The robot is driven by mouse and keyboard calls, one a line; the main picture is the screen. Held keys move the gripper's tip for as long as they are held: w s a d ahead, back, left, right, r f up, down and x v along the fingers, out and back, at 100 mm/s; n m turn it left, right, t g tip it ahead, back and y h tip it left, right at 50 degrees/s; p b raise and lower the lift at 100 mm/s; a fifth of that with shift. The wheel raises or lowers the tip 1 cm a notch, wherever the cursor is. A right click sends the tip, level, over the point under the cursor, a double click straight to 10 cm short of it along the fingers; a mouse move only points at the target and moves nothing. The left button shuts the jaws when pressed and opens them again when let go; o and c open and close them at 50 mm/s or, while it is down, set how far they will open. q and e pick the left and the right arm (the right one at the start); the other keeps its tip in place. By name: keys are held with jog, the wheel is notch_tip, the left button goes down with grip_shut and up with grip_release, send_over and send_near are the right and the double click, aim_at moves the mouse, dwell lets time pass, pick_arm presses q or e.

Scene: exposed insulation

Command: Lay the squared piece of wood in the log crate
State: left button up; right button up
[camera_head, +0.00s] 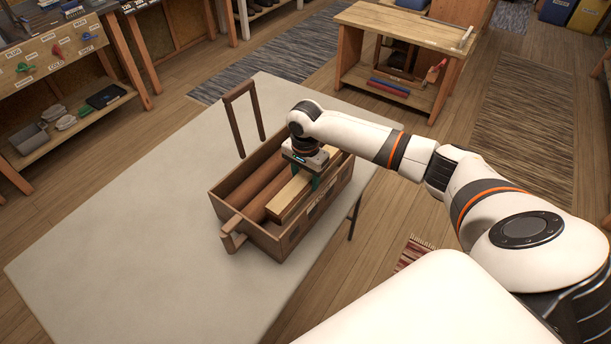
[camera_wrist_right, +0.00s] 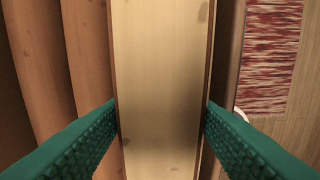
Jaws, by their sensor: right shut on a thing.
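The squared piece of wood (camera_head: 290,197) is a pale, straight beam lying lengthwise within the right side of the log crate (camera_head: 296,231). The crate is a brown wooden box on the table, with round brown logs (camera_head: 257,199) beside the beam on its left. My right gripper (camera_head: 318,178) reaches down over the crate and is shut on the beam. In the right wrist view the green fingers (camera_wrist_right: 160,125) press on both sides of the pale beam (camera_wrist_right: 160,70). Whether the beam touches the crate's floor is hidden. My left gripper is not in view.
The pale table (camera_head: 130,230) is bare to the left of the crate. An upright brown frame handle (camera_head: 232,122) stands at the crate's far left. A wooden workbench (camera_head: 400,35) stands behind on the floor, and shelves (camera_head: 60,80) stand at the left.

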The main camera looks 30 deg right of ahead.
aim_at(305, 175)
jog(key=shift+w+f, duration=0.1)
jog(key=shift+f, duration=0.1)
jog(key=shift+f, duration=0.2)
jog(key=shift+f, duration=0.4)
jog(key=o, duration=1)
notch_tip(305, 175, up, 13)
jog(key=shift+r+b, duration=0.15)
jog(key=shift+b, duration=0.25)
